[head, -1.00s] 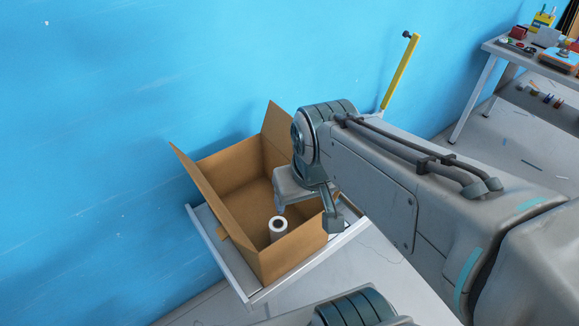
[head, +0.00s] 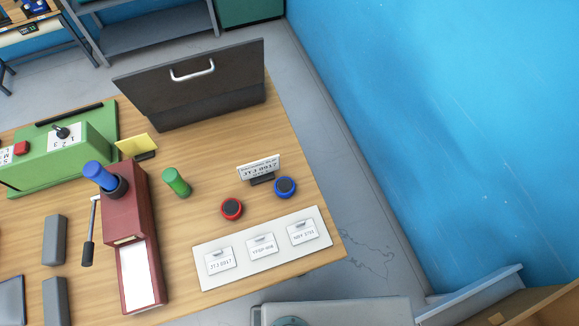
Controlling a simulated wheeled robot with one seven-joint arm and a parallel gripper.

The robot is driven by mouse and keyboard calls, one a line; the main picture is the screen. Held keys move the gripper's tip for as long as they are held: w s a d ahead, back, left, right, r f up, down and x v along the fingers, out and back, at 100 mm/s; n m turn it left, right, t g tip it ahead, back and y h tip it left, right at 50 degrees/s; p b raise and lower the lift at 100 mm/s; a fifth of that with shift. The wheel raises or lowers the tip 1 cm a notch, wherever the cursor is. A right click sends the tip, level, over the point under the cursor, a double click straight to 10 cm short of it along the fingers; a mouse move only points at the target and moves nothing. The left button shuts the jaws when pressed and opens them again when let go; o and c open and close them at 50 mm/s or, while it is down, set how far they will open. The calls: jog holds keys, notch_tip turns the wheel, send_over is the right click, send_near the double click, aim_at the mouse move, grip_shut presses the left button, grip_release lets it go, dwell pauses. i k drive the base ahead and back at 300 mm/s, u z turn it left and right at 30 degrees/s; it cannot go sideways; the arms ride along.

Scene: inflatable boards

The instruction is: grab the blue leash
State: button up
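A blue ring-shaped item with a dark centre (head: 285,187) lies on the wooden table near its right edge, just below a small standing sign. It looks like the blue leash, coiled, but it is too small to be certain. A similar red ring-shaped item (head: 231,208) lies to its left, apart from it. My gripper is not in view, so its state is hidden.
A white board with several tags (head: 262,246) lies at the table's near right corner. A sign (head: 259,168), a green cylinder (head: 177,182), a dark red box (head: 126,207) and a dark upright panel (head: 195,84) are also on the table (head: 205,150). A cardboard box (head: 526,307) shows at the lower right.

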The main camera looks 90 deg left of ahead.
aim_at(284, 186)
jog(key=k, duration=0.5)
jog(key=z, duration=1.35)
jog(key=i, duration=0.75)
jog(key=u, duration=4.6)
jog(key=i, duration=0.5)
